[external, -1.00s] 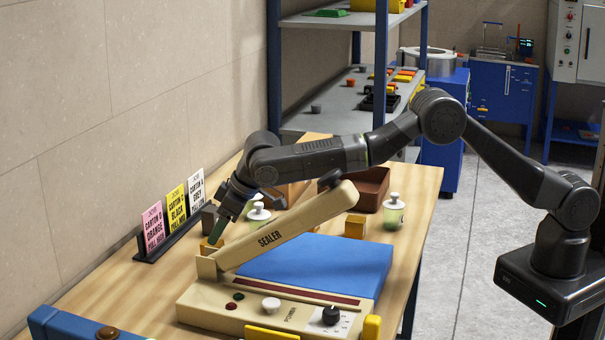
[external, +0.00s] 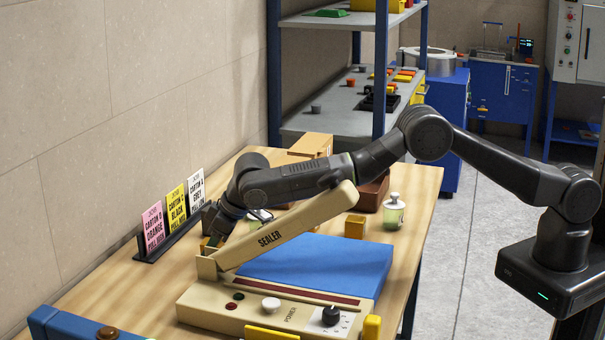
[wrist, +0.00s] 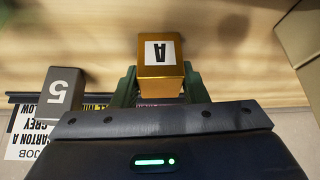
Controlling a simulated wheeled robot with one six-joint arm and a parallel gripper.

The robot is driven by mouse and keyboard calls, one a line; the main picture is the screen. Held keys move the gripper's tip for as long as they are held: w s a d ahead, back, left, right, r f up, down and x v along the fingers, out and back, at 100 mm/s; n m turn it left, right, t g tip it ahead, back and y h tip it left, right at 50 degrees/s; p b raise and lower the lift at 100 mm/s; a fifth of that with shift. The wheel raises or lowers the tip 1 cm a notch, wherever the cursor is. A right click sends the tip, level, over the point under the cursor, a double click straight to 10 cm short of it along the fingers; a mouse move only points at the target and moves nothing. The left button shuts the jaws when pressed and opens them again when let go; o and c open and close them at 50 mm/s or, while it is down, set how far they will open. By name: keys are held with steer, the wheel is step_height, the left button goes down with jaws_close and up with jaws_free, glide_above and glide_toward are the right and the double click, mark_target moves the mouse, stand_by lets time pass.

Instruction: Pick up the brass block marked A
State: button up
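The brass block marked A (wrist: 161,72) is upright in the wrist view, its white label facing the camera. The green fingers of my gripper (wrist: 160,88) stand on either side of it, apart and low around its sides. I cannot tell whether they touch it. In the external view my gripper (external: 214,240) is low at the left part of the table, behind the raised arm of the sealer. Only a small part of the block (external: 204,244) shows there; the rest is hidden by the sealer and the gripper.
The beige sealer (external: 285,235) stands close in front. A grey block marked 5 (wrist: 61,90) is beside my gripper, near the card rack (external: 160,243).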

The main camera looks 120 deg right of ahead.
steer(key=c, duration=0.7)
steer(key=shift+r, duration=0.15)
